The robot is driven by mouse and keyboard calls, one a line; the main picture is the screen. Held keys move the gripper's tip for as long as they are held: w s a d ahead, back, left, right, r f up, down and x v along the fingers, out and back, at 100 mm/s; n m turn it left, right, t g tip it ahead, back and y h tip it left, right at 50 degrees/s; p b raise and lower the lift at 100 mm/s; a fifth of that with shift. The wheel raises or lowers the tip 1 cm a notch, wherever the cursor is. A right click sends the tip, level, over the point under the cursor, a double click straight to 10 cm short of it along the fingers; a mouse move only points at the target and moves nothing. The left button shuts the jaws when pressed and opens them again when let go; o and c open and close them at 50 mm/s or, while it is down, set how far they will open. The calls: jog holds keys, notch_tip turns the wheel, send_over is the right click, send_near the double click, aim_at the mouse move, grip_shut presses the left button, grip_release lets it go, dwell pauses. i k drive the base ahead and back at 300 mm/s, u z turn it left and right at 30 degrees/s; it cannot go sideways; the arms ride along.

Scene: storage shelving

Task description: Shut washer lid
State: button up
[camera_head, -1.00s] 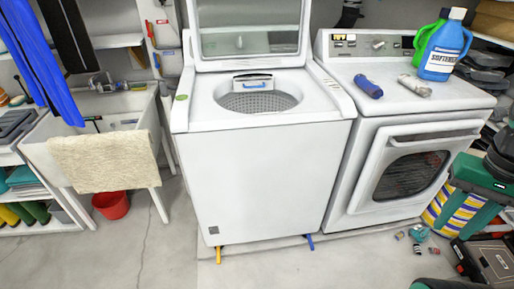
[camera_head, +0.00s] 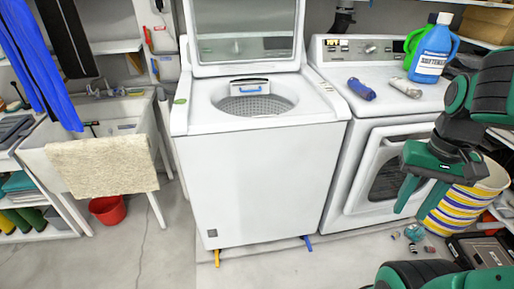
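The white top-loading washer (camera_head: 255,180) stands in the middle of the view. Its lid (camera_head: 245,34) is up, with a window in it, and the drum opening (camera_head: 254,103) shows below. My gripper (camera_head: 416,204) is at the right, in front of the dryer's door. Its two green fingers point down and stand apart with nothing between them. It is well to the right of the washer and touches neither the washer nor the lid.
The dryer (camera_head: 355,165) stands right of the washer, with a softener bottle (camera_head: 431,52), a blue can (camera_head: 362,89) and a pale can (camera_head: 405,88) on top. A sink with a towel (camera_head: 102,163) is at left. A striped basket (camera_head: 468,205) is at right.

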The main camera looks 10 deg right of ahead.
aim_at(200, 69)
jog(key=i, duration=0.95)
jog(key=z, duration=0.5)
jog(key=k, duration=0.8)
jog(key=u, duration=0.5)
jog(key=i, duration=1)
jog(key=z, duration=0.05)
